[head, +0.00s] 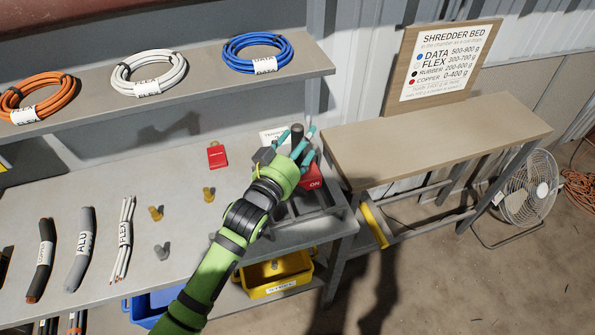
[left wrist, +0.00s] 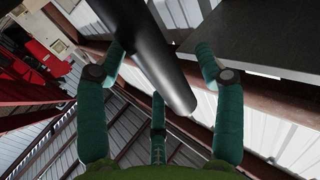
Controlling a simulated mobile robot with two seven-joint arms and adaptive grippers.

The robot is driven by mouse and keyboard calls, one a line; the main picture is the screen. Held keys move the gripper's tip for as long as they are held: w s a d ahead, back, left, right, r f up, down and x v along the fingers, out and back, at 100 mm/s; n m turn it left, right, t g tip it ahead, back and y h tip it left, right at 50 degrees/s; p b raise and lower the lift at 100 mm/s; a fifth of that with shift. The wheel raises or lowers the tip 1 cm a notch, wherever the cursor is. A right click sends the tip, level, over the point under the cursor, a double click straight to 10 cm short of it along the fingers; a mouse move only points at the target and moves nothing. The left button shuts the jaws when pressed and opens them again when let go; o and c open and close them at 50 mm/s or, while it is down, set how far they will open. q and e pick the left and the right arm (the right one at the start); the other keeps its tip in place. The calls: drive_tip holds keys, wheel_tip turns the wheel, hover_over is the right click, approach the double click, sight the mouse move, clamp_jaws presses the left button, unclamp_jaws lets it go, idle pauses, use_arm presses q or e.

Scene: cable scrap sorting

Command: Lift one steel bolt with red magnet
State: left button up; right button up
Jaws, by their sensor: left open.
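A grey bolt (head: 162,252), seemingly steel, stands toward the bench front. Another grey piece (head: 212,237) is partly hidden by my arm. Two brass-coloured bolts (head: 155,213) (head: 208,194) stand nearby. My left gripper (head: 301,140) is open at the bench's right end, right of the red piece and away from the bolts. Its teal fingers are around a dark upright cylinder (head: 297,132). In the left wrist view the dark cylinder (left wrist: 165,65) runs between the spread fingers (left wrist: 158,115); contact is unclear.
A red ON block (head: 313,182) sits beside the gripper. Cable coils (head: 148,72) lie on the shelf above; labelled cable bundles (head: 123,240) lie at left. A yellow bin (head: 275,280) is under the bench. A wooden bench (head: 430,140) and a fan (head: 527,188) stand right.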

use_arm(q)
drive_tip(key=shift+c, duration=0.4)
clamp_jaws()
drive_tip(key=shift+w+r, duration=0.15)
drive_tip(key=shift+r, duration=0.2)
drive_tip(key=shift+r, duration=0.1)
